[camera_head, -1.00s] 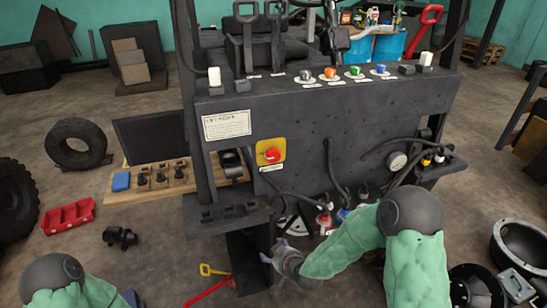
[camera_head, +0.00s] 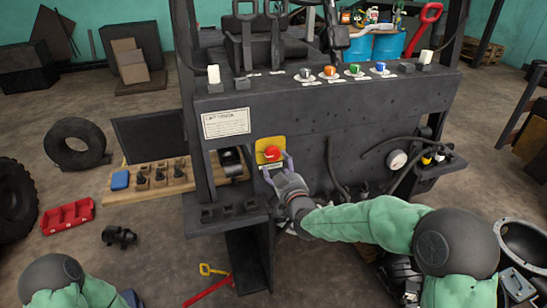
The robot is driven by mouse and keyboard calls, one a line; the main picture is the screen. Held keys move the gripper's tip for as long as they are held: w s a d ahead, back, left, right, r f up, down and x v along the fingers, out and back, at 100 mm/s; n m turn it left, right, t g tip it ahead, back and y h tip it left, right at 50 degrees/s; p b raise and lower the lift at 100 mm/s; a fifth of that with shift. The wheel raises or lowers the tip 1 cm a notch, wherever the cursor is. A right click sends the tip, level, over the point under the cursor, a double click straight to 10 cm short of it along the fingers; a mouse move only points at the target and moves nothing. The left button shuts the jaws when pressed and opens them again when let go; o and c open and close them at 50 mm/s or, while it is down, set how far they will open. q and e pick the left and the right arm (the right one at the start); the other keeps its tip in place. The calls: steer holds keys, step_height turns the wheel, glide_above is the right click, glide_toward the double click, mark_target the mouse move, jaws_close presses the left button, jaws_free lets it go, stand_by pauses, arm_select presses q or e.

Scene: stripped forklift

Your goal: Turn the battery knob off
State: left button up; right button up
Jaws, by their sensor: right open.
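The battery knob (camera_head: 271,153) is a red knob on a yellow square plate (camera_head: 263,144), set in the dark front panel of the forklift. A small label lies under it. My right gripper (camera_head: 278,167) is open right at the knob's lower edge, with one finger low on the left and the other up along the plate's right side. I cannot tell whether the fingers touch the knob. Part of the plate and label is hidden behind the gripper. My left gripper is not in view; only a part of my left arm shows at the bottom left.
The dark front panel (camera_head: 330,120) carries a white notice (camera_head: 227,122) left of the knob and a row of coloured knobs along its top. Black cables and a white round gauge (camera_head: 397,160) are to the right. A wooden board (camera_head: 120,198) with switches is at the left.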

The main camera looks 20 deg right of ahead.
mark_target(274, 155)
steer(key=w+b, duration=0.1)
steer(key=w, duration=0.5)
steer(key=shift+w+a, duration=0.15)
steer(key=shift+w, duration=0.1)
steer(key=c, duration=1.1)
